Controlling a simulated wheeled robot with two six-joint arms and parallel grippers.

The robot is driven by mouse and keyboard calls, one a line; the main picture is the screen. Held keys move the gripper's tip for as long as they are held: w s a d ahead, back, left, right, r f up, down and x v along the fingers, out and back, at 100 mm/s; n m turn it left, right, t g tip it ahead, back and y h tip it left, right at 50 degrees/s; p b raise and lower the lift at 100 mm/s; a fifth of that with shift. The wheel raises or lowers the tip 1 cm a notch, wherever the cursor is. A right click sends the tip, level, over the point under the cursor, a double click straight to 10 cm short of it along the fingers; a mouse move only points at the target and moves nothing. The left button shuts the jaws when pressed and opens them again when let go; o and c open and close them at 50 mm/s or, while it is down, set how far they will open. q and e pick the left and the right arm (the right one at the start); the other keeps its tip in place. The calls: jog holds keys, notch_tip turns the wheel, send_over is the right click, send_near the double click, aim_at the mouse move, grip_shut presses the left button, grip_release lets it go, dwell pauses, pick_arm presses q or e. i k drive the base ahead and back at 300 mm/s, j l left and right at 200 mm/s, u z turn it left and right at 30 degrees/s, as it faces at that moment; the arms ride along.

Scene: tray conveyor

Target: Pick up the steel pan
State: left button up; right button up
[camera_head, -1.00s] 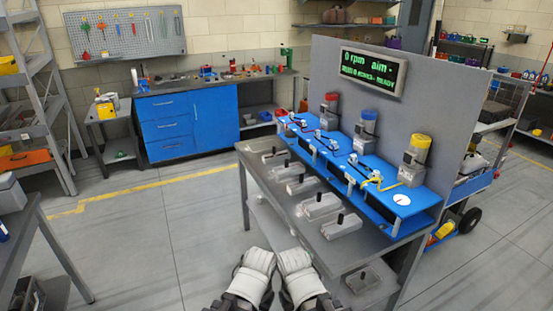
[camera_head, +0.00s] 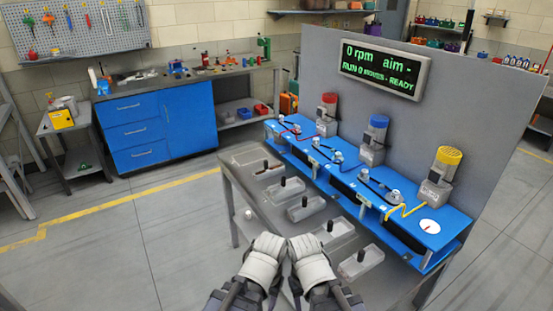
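I cannot tell for sure which thing is the steel pan. Several shallow grey metal pans stand in a row along the near side of the grey table; most have an upright black knob or peg. The nearest pan (camera_head: 372,258) is at the front end, and a wider flat one (camera_head: 249,154) lies at the far end. My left gripper (camera_head: 268,240) and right gripper (camera_head: 302,241) are side by side at the bottom centre, in front of the table's near edge and apart from the pans. Their fingers are too foreshortened to show a gap. I see nothing held.
A blue raised bench (camera_head: 440,243) with red, blue and yellow-topped motors runs behind the pans. A grey panel with a green-lettered display (camera_head: 384,70) stands behind it. A blue drawer cabinet (camera_head: 150,130) is at the back left. The floor left of the table is clear.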

aim_at(267, 171)
jog(key=i+j+z, duration=0.15)
jog(key=i+j, duration=0.2)
jog(key=i+j+z, duration=0.15)
jog(key=i+j, duration=0.25)
jog(key=i+j+z, duration=0.15)
jog(key=i+j, duration=0.3)
jog(key=i+j+z, duration=0.15)
jog(key=i+j, duration=0.2)
jog(key=j, duration=0.2)
jog(key=i+j+z, duration=0.15)
jog(key=i+j, duration=0.15)
jog(key=j, duration=0.2)
